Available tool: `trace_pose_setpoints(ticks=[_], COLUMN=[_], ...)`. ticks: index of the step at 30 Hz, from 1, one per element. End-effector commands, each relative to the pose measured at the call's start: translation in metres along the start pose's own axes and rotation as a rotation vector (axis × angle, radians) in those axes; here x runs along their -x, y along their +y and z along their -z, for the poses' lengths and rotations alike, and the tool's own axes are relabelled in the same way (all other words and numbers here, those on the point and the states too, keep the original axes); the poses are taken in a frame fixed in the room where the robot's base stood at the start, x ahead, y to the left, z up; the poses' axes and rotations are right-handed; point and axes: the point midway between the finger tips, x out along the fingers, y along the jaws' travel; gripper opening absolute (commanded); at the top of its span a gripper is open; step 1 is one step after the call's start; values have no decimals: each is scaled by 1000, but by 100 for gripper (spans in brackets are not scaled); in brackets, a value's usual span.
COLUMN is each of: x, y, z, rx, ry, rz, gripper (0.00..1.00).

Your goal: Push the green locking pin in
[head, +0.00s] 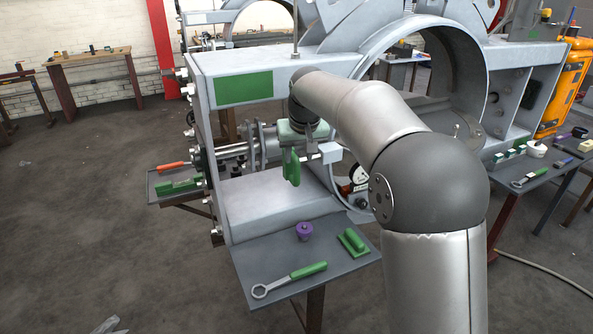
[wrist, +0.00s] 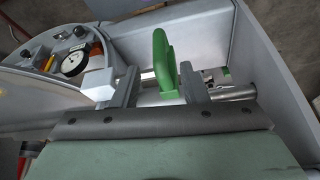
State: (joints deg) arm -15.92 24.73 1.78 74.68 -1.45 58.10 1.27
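In the wrist view the green locking pin (wrist: 164,62) rises between the two grey fingers of my gripper (wrist: 160,87). The fingers are apart, with a gap on each side of the handle, and hold nothing. A bright metal rod (wrist: 232,93) lies beside the right finger. A small green part shows just right of the handle. How deep the pin sits cannot be seen.
The grey frame (head: 270,205) has walls around the bay, and a large ring (head: 478,62) stands at right. A round gauge (wrist: 73,63) is left of my gripper. A shelf (head: 330,262) in front holds a green-handled wrench (head: 290,278), a purple part (head: 304,231) and a green block (head: 352,243).

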Motion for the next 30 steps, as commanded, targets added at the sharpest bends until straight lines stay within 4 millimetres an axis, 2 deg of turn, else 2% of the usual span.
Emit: trace_pose_setpoints(ticks=[1,6,12,18,25,29,30], x=[-12,-46,-73,-83,-84,-83,-83], y=[0,0,0,0,0,0,0], z=[0,0,0,0,0,0,0], rx=[0,0,0,0,0,0,0], ry=[-5,-4,-2,0,0,0,0], rz=[0,0,0,0,0,0,0], gripper=[40,40,40,40,40,4,0])
